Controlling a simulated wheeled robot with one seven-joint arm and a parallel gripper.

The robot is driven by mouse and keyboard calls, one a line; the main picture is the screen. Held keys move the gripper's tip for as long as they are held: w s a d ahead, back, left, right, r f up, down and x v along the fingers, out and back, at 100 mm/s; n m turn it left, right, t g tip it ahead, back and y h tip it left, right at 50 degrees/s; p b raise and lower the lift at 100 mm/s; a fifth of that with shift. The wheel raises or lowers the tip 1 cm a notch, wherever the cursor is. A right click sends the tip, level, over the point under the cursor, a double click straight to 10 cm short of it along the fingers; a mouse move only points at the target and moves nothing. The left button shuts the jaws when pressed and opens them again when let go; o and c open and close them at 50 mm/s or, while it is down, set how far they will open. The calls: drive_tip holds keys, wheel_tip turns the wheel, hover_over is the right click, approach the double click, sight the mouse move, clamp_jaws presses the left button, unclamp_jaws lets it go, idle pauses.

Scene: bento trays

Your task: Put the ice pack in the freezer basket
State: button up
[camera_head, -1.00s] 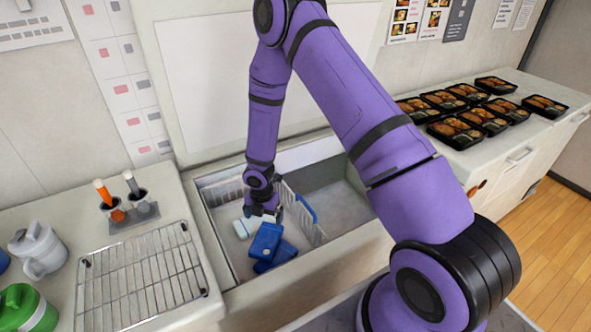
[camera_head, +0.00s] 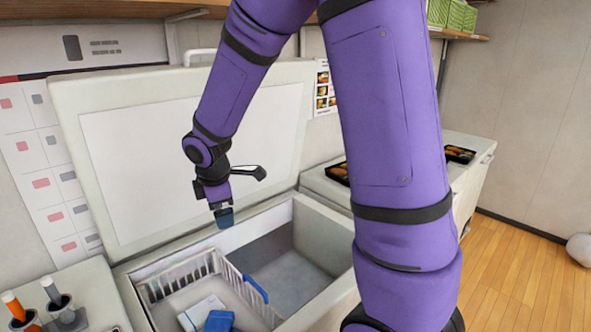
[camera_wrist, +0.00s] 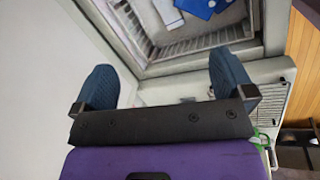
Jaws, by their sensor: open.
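The white wire freezer basket (camera_head: 232,282) sits in the left part of the open chest freezer, with a blue handle on its right side. A blue ice pack (camera_head: 219,321) lies inside the basket beside a pale block (camera_head: 199,313). The wrist view also shows the blue pack (camera_wrist: 200,7) and the basket's wire wall (camera_wrist: 200,42). My gripper (camera_head: 224,216) is above the freezer in front of the raised lid, apart from the basket. In the wrist view its two blue fingers (camera_wrist: 164,75) are wide apart with nothing between them. The basket's lower part is cut off by the head view.
The raised freezer lid (camera_head: 190,155) stands behind my gripper. The freezer's right compartment (camera_head: 292,262) looks empty. Two upright holders with orange and grey handles (camera_head: 45,305) stand at left. Bento trays (camera_head: 460,154) sit on the right counter, partly behind my arm.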

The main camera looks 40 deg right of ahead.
drive_tip(key=s+r+m+t+y, duration=0.1)
drive_tip(key=s+r+m, duration=0.6)
drive_tip(key=s, duration=0.6)
drive_tip(key=s+r+m+t, duration=0.1)
drive_tip(key=s+r+m, duration=0.6)
drive_tip(key=s+r, duration=0.3)
drive_tip(key=s, duration=0.3)
drive_tip(key=shift+d+r+t+y, duration=0.3)
drive_tip(key=shift+d+r+y, duration=0.05)
drive_tip(key=shift+y, duration=0.05)
drive_tip(key=shift+w, duration=0.1)
